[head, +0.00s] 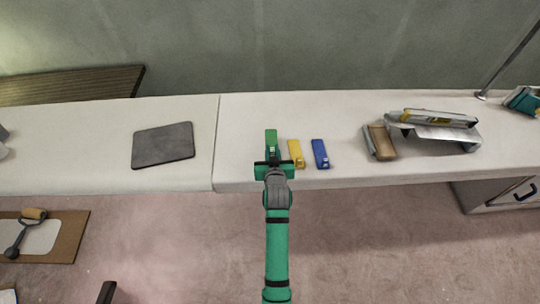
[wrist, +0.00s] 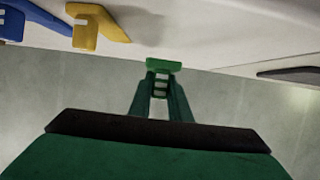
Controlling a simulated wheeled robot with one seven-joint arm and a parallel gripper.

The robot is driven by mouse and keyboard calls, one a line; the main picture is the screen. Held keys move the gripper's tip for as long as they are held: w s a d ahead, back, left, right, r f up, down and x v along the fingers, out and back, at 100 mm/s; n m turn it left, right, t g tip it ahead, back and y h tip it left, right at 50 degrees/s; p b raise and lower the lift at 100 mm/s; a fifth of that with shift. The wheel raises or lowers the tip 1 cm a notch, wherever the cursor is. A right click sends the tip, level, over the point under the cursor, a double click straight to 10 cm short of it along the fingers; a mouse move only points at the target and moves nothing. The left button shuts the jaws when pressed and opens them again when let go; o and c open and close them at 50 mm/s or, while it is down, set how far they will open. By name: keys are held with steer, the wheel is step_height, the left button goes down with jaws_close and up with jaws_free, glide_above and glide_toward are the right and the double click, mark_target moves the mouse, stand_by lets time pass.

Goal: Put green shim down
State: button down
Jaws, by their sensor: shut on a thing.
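The green shim (head: 271,138) is at the front of the white counter in the head view, just left of the yellow shim (head: 295,152) and the blue shim (head: 320,153). My gripper (head: 272,160) is shut on it. The wrist view also shows the green shim (wrist: 163,65) between the fingertips of my gripper (wrist: 161,77). The yellow shim (wrist: 95,28) and blue shim (wrist: 35,17) show at the wrist view's upper left, apart from the green one. I cannot tell whether the green shim touches the counter; its far side is hidden in the wrist view.
The white counter (head: 250,108) has a seam left of my gripper. A dark grey pad (head: 163,145) lies left of the seam. A brown block (head: 380,143) and a metal piece with a level (head: 437,120) are to the right. Free counter lies behind the shims.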

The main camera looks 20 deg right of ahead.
steer(key=shift+w+a+f, duration=0.2)
steer(key=shift+w+f, duration=0.4)
steer(key=shift+f, duration=1.75)
steer(key=shift+f, duration=0.15)
steer(key=c, duration=1.6)
jaws_free()
steer(key=shift+c, duration=0.2)
